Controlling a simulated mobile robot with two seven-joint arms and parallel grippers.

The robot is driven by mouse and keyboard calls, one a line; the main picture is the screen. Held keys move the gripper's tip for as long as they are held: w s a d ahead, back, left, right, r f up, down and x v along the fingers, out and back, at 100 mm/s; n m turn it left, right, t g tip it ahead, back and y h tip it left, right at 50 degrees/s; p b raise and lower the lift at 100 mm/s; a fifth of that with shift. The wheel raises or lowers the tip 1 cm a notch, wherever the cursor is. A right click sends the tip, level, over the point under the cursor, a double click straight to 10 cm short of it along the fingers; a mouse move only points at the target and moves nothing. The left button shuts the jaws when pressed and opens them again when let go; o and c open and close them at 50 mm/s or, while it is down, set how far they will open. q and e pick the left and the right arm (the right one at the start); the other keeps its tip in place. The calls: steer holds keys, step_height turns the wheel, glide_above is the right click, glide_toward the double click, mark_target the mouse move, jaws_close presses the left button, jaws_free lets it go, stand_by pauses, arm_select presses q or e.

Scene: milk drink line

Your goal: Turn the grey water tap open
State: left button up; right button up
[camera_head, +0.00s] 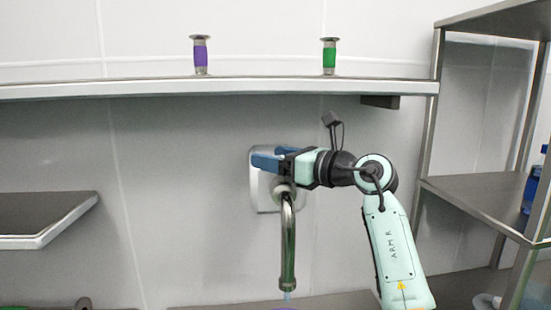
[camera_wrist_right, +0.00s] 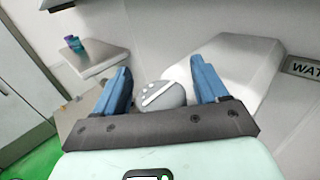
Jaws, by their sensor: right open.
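The grey water tap has a curved metal spout (camera_head: 288,245) that hangs down from a pale wall plate (camera_head: 262,195). A small pale blue streak shows under the spout's mouth. In the right wrist view the tap's round grey knob (camera_wrist_right: 170,98) carries a white line that runs at a slant. My right gripper (camera_head: 252,158) is open at the tap, with its blue fingers (camera_wrist_right: 160,82) on either side of the knob. I cannot tell whether the fingers touch the knob. In the head view the gripper hides the knob. My left gripper is not in view.
A wall shelf (camera_head: 130,91) above holds a purple-banded piece (camera_head: 201,55) and a green-banded piece (camera_head: 329,57). A metal rack (camera_head: 475,195) with a blue bottle (camera_head: 535,185) stands at the right. A small shelf (camera_head: 40,240) juts out at the left.

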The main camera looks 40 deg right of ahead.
steer(key=b+v, duration=0.4)
steer(key=v, duration=0.9)
steer(key=shift+s, duration=0.2)
